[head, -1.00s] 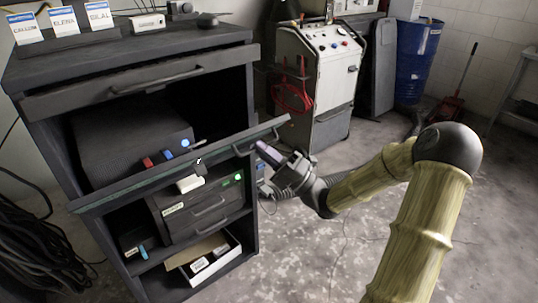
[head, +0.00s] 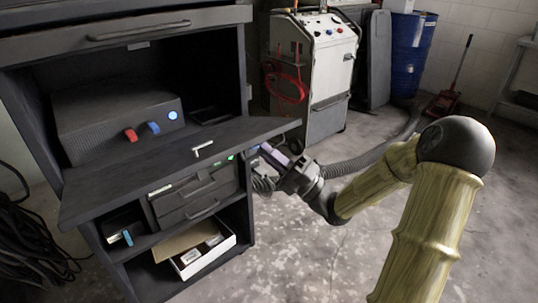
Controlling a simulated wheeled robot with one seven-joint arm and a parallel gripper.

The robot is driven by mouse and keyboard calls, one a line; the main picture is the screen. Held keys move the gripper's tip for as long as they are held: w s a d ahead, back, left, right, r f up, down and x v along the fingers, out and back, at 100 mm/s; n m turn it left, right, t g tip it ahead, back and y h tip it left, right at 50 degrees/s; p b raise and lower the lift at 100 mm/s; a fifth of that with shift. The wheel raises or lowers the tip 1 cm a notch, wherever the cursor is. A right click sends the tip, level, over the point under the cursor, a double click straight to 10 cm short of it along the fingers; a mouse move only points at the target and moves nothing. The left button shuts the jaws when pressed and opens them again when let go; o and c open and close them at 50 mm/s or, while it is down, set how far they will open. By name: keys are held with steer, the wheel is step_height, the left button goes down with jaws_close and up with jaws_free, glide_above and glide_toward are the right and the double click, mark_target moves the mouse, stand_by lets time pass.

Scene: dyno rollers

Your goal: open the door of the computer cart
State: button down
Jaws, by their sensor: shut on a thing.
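The dark cart (head: 245,70) stands at the left. Its door (head: 130,178) is a dark panel folded down and out below the upper compartment, lying nearly level like a shelf. Its inner face shows, with a small pale fitting (head: 203,150) near the front edge. My gripper (head: 264,151) is at the door's right end, just under its front edge, shut on the door. The fingertips are partly hidden by the door, so the exact part held does not show.
A dark box with red and blue knobs (head: 110,120) sits in the open compartment. Below are a drawer unit (head: 195,195) and an open white carton (head: 205,255).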

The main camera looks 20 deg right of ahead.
steer(key=shift+f, duration=0.25)
steer(key=c, duration=2)
jaws_free()
steer(key=o, duration=0.5)
steer(key=shift+w+a+f, duration=0.1)
steer(key=shift+w+a, duration=0.05)
steer(key=shift+w, duration=0.2)
steer(key=shift+d, duration=0.2)
steer(key=shift+s+a, duration=0.2)
